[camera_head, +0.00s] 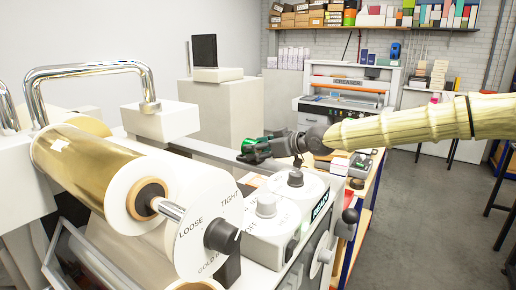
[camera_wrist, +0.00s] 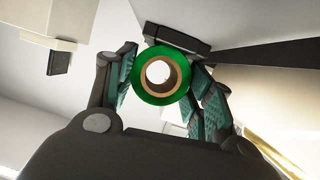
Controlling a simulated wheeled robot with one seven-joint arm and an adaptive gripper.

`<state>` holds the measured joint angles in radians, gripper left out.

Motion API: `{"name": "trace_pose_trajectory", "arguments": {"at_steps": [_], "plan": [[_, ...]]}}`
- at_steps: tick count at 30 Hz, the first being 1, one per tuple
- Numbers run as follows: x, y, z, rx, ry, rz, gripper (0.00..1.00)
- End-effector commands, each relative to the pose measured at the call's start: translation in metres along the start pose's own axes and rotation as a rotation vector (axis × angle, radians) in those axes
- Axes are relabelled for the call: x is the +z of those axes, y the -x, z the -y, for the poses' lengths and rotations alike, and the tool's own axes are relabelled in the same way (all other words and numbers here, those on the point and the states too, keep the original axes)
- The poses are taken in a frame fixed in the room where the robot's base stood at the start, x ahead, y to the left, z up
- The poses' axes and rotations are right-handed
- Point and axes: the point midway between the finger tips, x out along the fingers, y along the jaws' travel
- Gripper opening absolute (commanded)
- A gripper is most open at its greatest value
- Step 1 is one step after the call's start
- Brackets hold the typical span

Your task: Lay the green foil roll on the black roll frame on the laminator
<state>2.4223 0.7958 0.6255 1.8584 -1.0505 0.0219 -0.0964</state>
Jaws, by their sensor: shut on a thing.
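The green foil roll (camera_wrist: 143,88) shows end-on in the wrist view, with a brown core and a pale hole. The frame is not clearly visible in the head view.
A large gold foil roll (camera_head: 88,165) with a LOOSE/TIGHT disc (camera_head: 205,222) fills the near left. White dials (camera_head: 298,190) stand below my gripper. A chrome handle (camera_head: 95,68) rises at left. A creaser machine (camera_head: 345,90) stands behind; open floor (camera_head: 430,215) lies right.

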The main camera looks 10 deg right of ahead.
Motion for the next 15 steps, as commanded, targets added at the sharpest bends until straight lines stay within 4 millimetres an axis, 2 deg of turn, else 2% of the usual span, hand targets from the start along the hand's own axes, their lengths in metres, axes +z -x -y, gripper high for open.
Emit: {"name": "trace_pose_trajectory", "arguments": {"at_steps": [14,15], "plan": [[0.012,-0.004,0.001,-0.001,0.0,0.005,0.07],[0.013,-0.004,0.001,-0.001,-0.001,0.006,0.54]]}}
